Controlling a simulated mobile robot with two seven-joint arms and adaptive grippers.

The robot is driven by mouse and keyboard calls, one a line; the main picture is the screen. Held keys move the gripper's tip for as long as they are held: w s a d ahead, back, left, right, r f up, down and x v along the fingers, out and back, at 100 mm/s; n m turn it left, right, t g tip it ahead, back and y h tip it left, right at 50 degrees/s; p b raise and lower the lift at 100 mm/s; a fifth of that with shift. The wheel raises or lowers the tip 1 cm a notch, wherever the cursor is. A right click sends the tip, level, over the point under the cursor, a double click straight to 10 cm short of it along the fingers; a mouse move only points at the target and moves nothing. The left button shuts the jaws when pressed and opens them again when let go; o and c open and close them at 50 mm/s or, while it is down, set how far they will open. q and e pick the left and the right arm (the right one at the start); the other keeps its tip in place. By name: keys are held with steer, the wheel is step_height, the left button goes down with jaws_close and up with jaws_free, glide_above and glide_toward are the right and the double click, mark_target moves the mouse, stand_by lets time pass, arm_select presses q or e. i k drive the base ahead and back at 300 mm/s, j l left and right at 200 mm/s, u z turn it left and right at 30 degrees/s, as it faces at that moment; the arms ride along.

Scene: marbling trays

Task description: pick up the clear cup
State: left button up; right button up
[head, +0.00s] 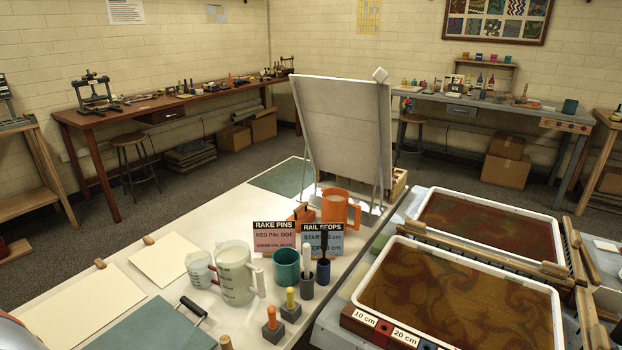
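A small translucent cup with dark markings (201,270) stands on the white table, at the left of a group of vessels. Directly to its right, partly overlapping it in the picture, is a larger translucent measuring jug (233,278) with a handle on its right and pale contents. I cannot tell for sure which of the two is the clear cup. Both look upright. Neither gripper is in view; only a pale rounded part, probably of my arm, shows in the bottom left corner.
A teal cup (286,269) and an orange mug (335,208) stand nearby. Pegs, including an orange-topped one (272,326), stand in front. Signs (274,239) stand behind. A wet marbling tray (366,279) is at right. Paper sheets (84,302) lie left.

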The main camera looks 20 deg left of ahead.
mark_target(200, 266)
steer(key=k+l+u, duration=0.1)
steer(key=k+u, duration=0.2)
steer(key=u, duration=0.2)
steer(key=k+u, duration=0.25)
steer(key=u, duration=0.25)
steer(key=k+j+u, duration=0.2)
steer(key=j, duration=0.2)
steer(key=i, duration=0.05)
